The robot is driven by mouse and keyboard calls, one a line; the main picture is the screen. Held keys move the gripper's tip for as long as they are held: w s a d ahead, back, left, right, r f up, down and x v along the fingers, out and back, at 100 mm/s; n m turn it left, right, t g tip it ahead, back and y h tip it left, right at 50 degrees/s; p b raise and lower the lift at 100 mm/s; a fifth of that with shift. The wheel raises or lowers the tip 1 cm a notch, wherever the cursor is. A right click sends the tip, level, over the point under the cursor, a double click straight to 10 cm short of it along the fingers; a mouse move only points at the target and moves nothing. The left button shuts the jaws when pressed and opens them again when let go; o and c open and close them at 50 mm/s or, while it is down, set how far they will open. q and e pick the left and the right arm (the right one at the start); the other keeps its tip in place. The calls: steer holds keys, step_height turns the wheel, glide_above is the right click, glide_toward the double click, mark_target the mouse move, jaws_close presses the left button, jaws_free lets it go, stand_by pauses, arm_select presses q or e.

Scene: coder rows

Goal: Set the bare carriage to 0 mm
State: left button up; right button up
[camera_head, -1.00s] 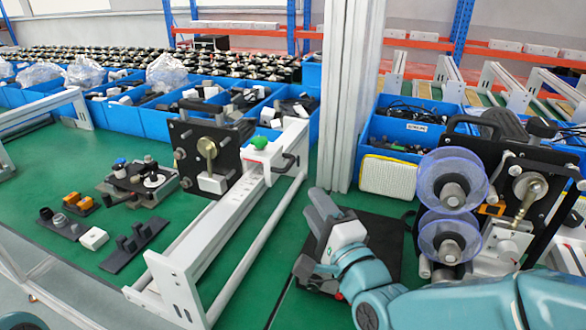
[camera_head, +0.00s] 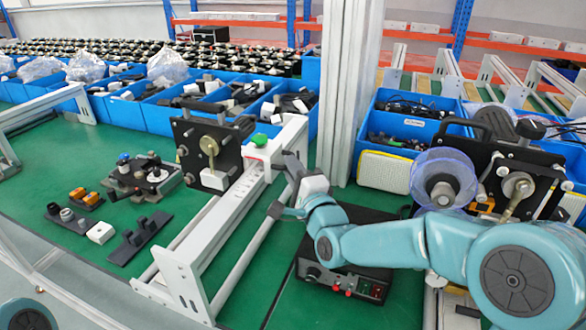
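A white carriage (camera_head: 265,150) with a green knob on top sits at the far end of the white linear rail (camera_head: 215,235), beside a black upright plate (camera_head: 225,135) with a brass lever. No scale reading can be made out. My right gripper (camera_head: 278,185) reaches in from the right and is just in front of the carriage, at its right side. Its dark fingers are spread apart, and I see nothing held between them. The near finger hides the carriage's dark handle, so I cannot tell whether they touch. My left gripper is not in view.
A black box with red knobs (camera_head: 345,278) lies under my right arm. A clear-spooled machine (camera_head: 446,180) stands at right, and a white post (camera_head: 345,90) behind. Small fixtures (camera_head: 145,178) lie left of the rail. Blue bins (camera_head: 175,115) line the back.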

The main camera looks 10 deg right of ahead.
jaws_close()
steer(key=s+a+b, duration=0.3)
steer(key=s+b, duration=0.2)
steer(key=shift+a, duration=0.3)
steer(key=shift+s+f, duration=0.1)
